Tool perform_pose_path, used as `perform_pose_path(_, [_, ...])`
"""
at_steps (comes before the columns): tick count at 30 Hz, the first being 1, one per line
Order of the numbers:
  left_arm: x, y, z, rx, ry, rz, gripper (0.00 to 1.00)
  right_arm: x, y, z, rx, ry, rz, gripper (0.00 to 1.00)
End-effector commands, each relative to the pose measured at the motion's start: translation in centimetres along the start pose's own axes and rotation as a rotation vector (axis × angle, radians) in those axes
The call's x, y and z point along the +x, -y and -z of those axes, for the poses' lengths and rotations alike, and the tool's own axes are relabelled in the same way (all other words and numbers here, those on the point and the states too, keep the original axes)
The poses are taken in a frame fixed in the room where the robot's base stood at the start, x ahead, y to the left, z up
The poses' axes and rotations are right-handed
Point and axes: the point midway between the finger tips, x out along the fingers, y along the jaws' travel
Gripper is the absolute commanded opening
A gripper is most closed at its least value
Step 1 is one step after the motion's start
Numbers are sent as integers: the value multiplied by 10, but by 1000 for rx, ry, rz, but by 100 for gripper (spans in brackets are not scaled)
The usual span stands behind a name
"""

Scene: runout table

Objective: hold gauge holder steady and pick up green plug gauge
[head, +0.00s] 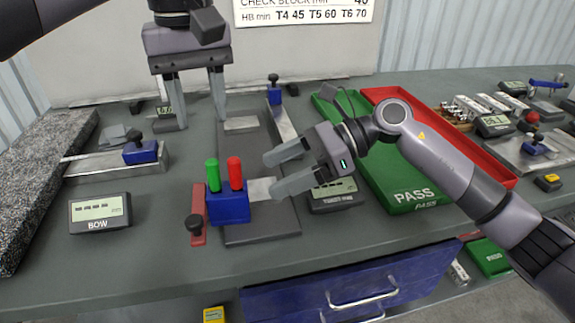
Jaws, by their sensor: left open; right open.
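The gauge holder (229,209) is a blue block standing on a dark flat plate near the table's front. The green plug gauge (212,174) stands upright in its left part, and a red plug gauge (235,172) stands upright beside it on the right. My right gripper (272,175) is open and empty just right of the holder, its fingers pointing left toward it; I cannot tell whether they touch it. My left gripper (202,122) is open and empty, pointing down behind the holder, further back over the table.
A BOW readout (100,213) lies left of the holder, and a red clamp piece (198,217) with a black knob is close beside it. A green PASS tray (408,195) and a red tray (497,177) lie to the right. Another readout (333,194) sits under my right gripper.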

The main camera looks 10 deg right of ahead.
Motion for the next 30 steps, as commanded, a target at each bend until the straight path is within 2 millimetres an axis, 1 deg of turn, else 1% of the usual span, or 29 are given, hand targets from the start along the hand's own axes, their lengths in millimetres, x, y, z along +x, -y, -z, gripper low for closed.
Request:
perform_pose_path(6, [0,0,0,0,0,0,43,32,-1,-1,1,3,-4,81])
perform_pose_path(12, [0,0,0,0,0,0,43,56,0,-1,3,3,-2,81])
perform_pose_path(17, [0,0,0,0,0,0,43,64,0,-1,3,3,0,81])
perform_pose_path(24, [0,0,0,0,0,0,43,64,0,-1,3,3,0,81])
perform_pose_path(25, [0,0,0,0,0,0,43,64,0,0,3,3,0,74])
perform_pose_path(26, [0,0,0,0,0,0,43,64,0,-1,3,3,0,65])
perform_pose_path(27, [0,0,0,0,0,0,43,64,0,0,3,3,0,52])
perform_pose_path(29, [0,0,0,0,0,0,43,64,0,0,3,3,0,32])
perform_pose_path(30, [0,0,0,0,0,0,43,64,0,0,3,3,0,19])
